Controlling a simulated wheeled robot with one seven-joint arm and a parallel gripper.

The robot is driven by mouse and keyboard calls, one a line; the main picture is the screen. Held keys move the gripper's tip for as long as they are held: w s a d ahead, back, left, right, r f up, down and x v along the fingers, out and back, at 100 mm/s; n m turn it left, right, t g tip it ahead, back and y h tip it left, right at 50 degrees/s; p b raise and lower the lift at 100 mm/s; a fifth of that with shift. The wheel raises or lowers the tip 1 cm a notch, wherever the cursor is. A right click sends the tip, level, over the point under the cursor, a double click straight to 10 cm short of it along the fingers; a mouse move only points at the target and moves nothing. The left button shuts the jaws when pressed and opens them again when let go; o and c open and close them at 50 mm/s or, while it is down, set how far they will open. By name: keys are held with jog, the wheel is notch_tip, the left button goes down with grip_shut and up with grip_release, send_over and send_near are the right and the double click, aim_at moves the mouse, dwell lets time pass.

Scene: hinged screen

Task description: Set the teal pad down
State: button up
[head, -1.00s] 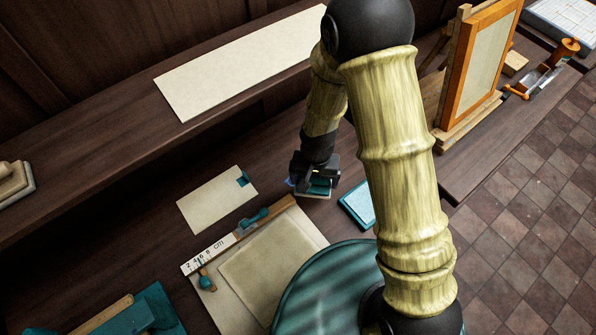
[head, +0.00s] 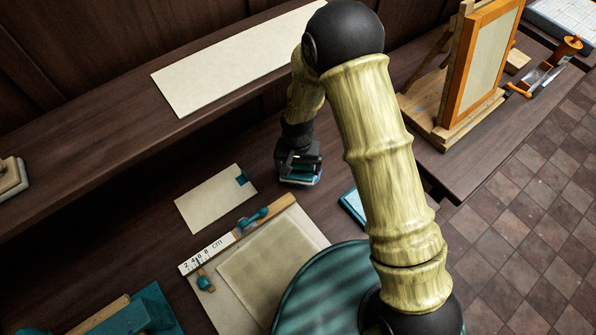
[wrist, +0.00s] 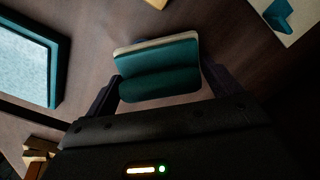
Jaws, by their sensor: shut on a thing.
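The teal pad (wrist: 158,70) is between the two fingers of my gripper (wrist: 158,88) in the wrist view. It has a teal body with a rounded grip and a pale layer along its far edge. My gripper also shows in the head view (head: 298,176), shut on the pad, low over the dark bench between the cream card and the teal-framed tray. The pad's underside is hidden, so I cannot tell whether it touches the bench.
A cream card (head: 217,199) with a teal corner mark lies to the left. A pale-blue tray with a teal rim (head: 354,207) lies to the right, partly behind my arm. A board with a ruler (head: 222,245) is nearer. Dark bench (head: 262,150) is bare around my gripper.

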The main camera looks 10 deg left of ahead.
aim_at(298, 173)
jog(key=shift+f+b, duration=1.05)
jog(key=shift+f, duration=0.7)
jog(key=shift+f, duration=0.15)
jog(key=o, duration=0.6)
jog(key=shift+r+b, duration=0.85)
jog(key=shift+r, duration=3.1)
